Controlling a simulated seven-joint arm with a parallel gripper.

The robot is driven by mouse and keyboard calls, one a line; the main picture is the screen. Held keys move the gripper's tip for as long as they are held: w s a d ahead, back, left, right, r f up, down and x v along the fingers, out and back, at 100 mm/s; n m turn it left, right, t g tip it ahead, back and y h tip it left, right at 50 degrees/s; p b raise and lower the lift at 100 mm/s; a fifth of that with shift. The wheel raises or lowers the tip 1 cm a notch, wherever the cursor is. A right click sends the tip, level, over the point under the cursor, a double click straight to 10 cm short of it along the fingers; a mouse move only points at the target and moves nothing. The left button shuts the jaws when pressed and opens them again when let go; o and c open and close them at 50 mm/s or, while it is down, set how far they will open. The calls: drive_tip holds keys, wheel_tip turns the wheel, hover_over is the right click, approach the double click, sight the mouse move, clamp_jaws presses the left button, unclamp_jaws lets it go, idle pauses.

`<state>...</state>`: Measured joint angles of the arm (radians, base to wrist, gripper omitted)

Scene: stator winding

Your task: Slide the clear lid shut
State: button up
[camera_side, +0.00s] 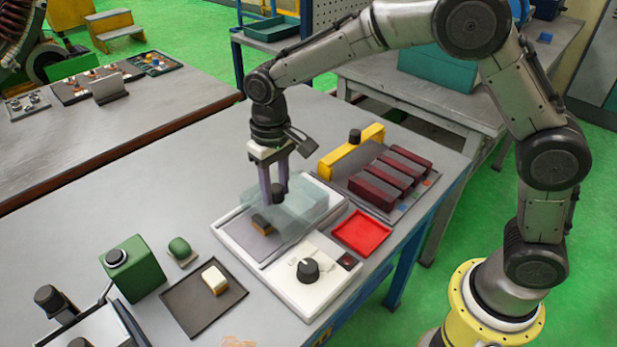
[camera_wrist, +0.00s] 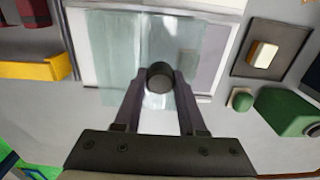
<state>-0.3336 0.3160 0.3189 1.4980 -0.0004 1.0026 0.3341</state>
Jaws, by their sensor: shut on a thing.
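The clear lid (camera_side: 309,209) is a pale see-through sheet over part of the white-framed station (camera_side: 224,235), and it also shows in the wrist view (camera_wrist: 106,62). A black knob (camera_wrist: 160,84) stands on the lid. My gripper (camera_side: 275,194) points down and is shut on the knob, with its fingertips around it in the wrist view (camera_wrist: 160,95). The lid leaves the left part of the station uncovered in the side view.
A white control box with a black dial (camera_side: 308,270) joins the station in front. A red tray (camera_side: 361,233) is to its right. A rack of dark red blocks (camera_side: 390,178) and a yellow bar (camera_side: 352,152) stand behind. A green block (camera_side: 133,268) and dark tray (camera_side: 190,312) are at left.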

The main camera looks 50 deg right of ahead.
drive_tip(key=shift+s+a+f, duration=0.1)
drive_tip(key=shift+a+f, duration=0.05)
drive_tip(key=shift+a, duration=0.85)
drive_tip(key=shift+s+a+f, duration=0.1)
drive_tip(key=shift+a+f, duration=0.05)
drive_tip(key=shift+a, duration=0.85)
drive_tip(key=shift+s+a+f, duration=0.1)
drive_tip(key=shift+a+f, duration=0.05)
drive_tip(key=shift+a, duration=0.85)
drive_tip(key=o, duration=0.9)
drive_tip(key=shift+o, duration=0.2)
drive_tip(key=shift+r, duration=0.1)
wheel_tip(320, 180, up, 6)
drive_tip(key=shift+w+r, duration=0.25)
